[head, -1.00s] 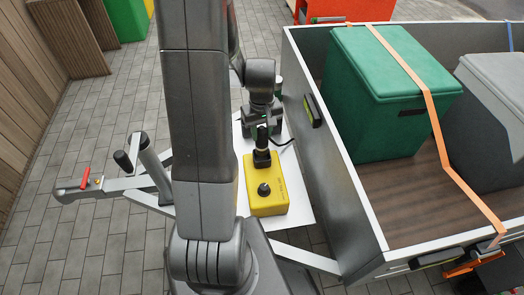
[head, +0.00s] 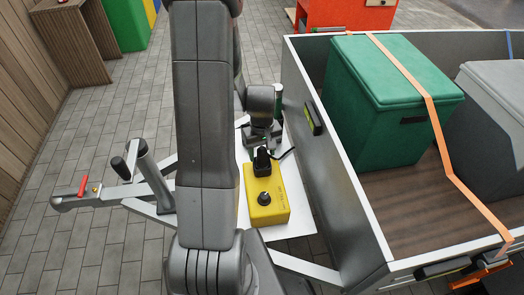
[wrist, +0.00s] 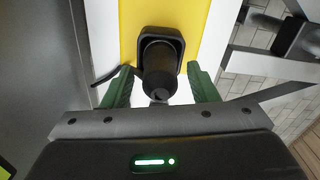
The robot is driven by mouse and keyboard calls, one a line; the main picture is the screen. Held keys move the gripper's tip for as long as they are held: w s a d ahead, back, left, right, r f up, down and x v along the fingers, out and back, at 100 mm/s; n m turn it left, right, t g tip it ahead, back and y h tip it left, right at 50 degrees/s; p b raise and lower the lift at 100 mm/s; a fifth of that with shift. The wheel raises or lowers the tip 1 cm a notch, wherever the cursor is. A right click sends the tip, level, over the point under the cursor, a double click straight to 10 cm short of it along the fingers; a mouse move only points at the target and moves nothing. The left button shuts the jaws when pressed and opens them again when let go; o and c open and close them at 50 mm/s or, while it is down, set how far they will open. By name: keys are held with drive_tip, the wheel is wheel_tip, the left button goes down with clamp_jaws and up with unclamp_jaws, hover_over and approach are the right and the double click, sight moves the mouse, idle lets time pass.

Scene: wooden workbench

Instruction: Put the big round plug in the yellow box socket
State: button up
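The yellow box (head: 268,208) lies on a white surface, with a black knob on its near part and a black square socket at its far end. In the wrist view, the yellow box (wrist: 200,22) shows behind the socket (wrist: 181,44). The big round black plug (wrist: 160,68) points into the socket, its front within the square frame; how deep it sits I cannot tell. My gripper (wrist: 161,85) has its green fingers on either side of the plug, with gaps to it. In the head view, my gripper (head: 262,145) is just behind the plug, partly hidden.
A grey-walled trailer (head: 335,170) carrying a green box (head: 385,110) stands close on the right. A black cable (wrist: 105,77) runs beside the plug. The white surface (head: 298,205) has bare room around the box. A grey tow bar with a red handle (head: 84,186) is at the left.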

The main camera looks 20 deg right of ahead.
wheel_tip(320, 180, up, 12)
drive_tip(key=p, duration=0.3)
drive_tip(key=shift+r, duration=0.2)
drive_tip(key=shift+c, duration=0.2)
idle(1.9)
